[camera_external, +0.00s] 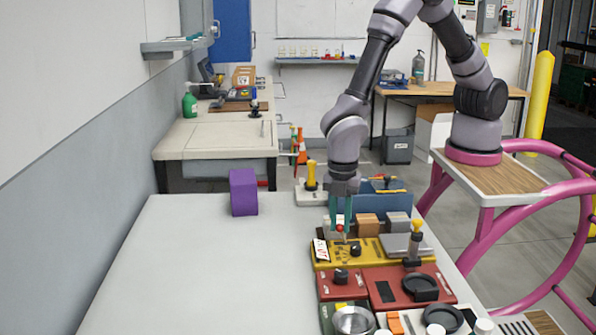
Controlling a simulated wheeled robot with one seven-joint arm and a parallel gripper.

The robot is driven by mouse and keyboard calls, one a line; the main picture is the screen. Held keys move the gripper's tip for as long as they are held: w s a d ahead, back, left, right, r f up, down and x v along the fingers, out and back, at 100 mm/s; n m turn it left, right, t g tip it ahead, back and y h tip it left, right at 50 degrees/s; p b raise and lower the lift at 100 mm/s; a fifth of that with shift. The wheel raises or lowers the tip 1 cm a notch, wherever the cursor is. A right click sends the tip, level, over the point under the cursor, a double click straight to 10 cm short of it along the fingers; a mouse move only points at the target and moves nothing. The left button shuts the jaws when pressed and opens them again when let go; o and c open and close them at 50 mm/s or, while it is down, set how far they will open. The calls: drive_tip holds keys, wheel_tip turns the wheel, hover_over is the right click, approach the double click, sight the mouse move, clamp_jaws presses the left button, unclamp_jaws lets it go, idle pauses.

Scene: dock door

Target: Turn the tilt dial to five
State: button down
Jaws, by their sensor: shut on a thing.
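My gripper (340,222) points straight down over the back left of a yellow panel (375,258). Its teal fingers are closed around a small red-topped knob (340,229), which shows just at the fingertips. A black dial (355,249) sits on the yellow panel, just right of and nearer than the fingers. Another black dial (341,276) sits on the red panel (440,278) in front. I cannot read any dial numbers, and I cannot tell which control is the tilt dial.
A purple block (243,192) stands on the grey table (190,260), whose left part is otherwise clear. A yellow-topped lever (414,240) stands right of the gripper. Small blocks (368,225) and a blue box (385,203) lie close behind.

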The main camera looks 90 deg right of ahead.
drive_tip(key=shift+s, duration=0.1)
idle(0.5)
drive_tip(key=shift+s+a+r+t, duration=0.1)
drive_tip(key=shift+s+t, duration=0.65)
drive_tip(key=shift+t, duration=0.35)
drive_tip(key=shift+s+t, duration=0.75)
drive_tip(key=shift+t, duration=0.35)
drive_tip(key=shift+s+f+t, duration=0.25)
drive_tip(key=shift+s+t, duration=0.7)
drive_tip(key=shift+t, duration=0.55)
drive_tip(key=shift+s, duration=0.1)
drive_tip(key=shift+s+m+h, duration=0.1)
drive_tip(key=shift+m+h, duration=0.2)
drive_tip(key=shift+m, duration=0.1)
drive_tip(key=shift+f, duration=0.1)
